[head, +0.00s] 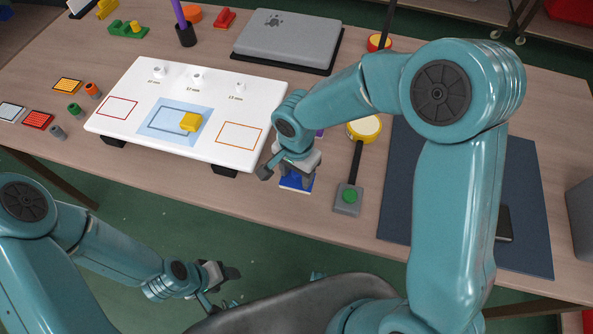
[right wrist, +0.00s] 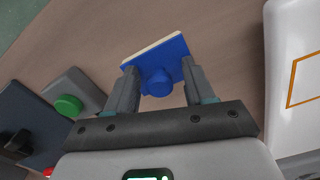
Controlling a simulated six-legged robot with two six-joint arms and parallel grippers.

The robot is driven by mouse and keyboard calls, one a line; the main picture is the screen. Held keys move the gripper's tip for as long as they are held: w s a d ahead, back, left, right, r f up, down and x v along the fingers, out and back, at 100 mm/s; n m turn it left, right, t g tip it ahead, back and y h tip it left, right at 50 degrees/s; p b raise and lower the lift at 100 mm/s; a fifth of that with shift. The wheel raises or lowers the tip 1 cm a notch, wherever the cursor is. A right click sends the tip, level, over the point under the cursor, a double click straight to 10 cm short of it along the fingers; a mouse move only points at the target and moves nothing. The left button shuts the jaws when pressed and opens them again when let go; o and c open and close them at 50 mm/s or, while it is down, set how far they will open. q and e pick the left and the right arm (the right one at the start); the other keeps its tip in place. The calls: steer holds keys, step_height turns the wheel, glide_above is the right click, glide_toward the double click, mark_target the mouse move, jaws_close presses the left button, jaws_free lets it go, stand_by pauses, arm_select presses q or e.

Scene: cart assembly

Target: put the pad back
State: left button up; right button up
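A blue pad with a round blue knob and a pale edge (right wrist: 172,47) lies in front of my right gripper (right wrist: 160,75) in the right wrist view. The two fingers stand apart on either side of the knob, and I see no clear grip on it. In the head view the pad (head: 294,183) is near the table's front edge, partly hidden by my right gripper (head: 286,174). My left gripper (head: 222,284) is low, in front of the table, away from the objects; its finger opening is unclear.
A grey box with a green button (head: 348,197) is to the right, beside a dark mat (head: 400,190). A grey case (head: 287,40) lies at the back.

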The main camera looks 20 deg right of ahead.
step_height(320, 180, up, 12)
steer(key=shift+r+p, duration=0.15)
steer(key=shift+p, duration=0.15)
steer(key=shift+s, duration=0.15)
stand_by(0.6)
